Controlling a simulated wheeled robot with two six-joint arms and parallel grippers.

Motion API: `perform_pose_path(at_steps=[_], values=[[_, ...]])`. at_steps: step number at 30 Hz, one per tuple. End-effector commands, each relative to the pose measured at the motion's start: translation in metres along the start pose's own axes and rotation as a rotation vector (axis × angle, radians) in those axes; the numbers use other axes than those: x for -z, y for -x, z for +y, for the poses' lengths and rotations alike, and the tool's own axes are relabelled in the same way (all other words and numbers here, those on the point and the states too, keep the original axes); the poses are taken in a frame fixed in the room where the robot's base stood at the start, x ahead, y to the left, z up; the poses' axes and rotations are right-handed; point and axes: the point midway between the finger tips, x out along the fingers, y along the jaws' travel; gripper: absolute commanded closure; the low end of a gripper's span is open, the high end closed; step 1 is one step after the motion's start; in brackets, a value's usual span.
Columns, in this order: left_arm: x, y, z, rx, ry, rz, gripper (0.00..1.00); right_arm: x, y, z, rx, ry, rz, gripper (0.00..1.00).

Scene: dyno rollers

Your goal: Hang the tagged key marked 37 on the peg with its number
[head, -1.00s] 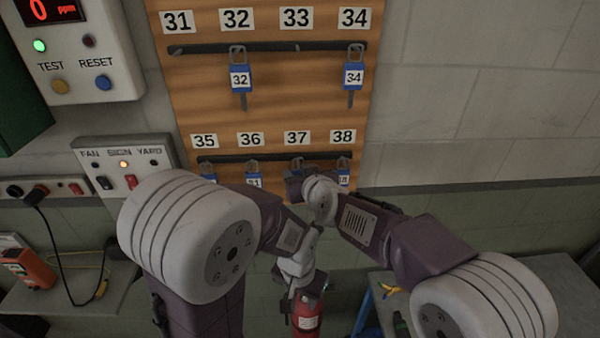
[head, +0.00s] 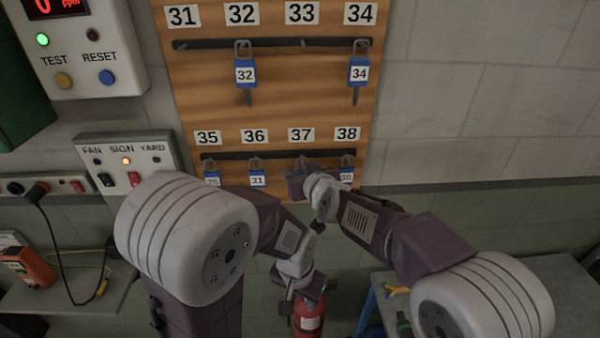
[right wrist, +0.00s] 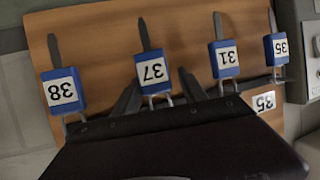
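The key tagged 37 (right wrist: 153,72) has a blue tag and shows upside down in the right wrist view, its shackle up at the rail of the key board (head: 270,110). My right gripper (right wrist: 158,76) has its two fingers apart, one on each side of this key, with gaps beside the tag. In the head view my right gripper (head: 298,186) covers most of that key, below the number 37 label (head: 301,135). My left gripper (head: 306,296) is low, in front of the red extinguisher; its finger opening is unclear.
Key 38 (right wrist: 63,90) and key 31 (right wrist: 224,60) hang on either side; key 31 is under label 36. Key 35 (right wrist: 277,49) is beyond. Keys 32 (head: 246,74) and 34 (head: 359,70) hang above. A switch box (head: 125,165) is left of the board.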

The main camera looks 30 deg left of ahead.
Motion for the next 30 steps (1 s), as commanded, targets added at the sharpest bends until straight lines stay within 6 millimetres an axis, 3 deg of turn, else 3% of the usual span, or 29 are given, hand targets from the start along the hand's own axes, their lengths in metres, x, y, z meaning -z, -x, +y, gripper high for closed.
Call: perform_pose_path(at_steps=[22,26,30], values=[[0.0,0.0,0.0,0.0,0.0,0.0,0.64,0.003,0.001,0.005,-0.01,-0.004,0.008,0.37],[0.0,-0.003,0.0,0.0,0.0,0.0,0.64,0.002,0.013,0.004,-0.008,-0.003,0.008,0.37],[-0.001,-0.005,0.0,0.0,0.0,0.0,0.64,0.002,0.04,0.001,-0.006,0.0,0.008,0.37]])
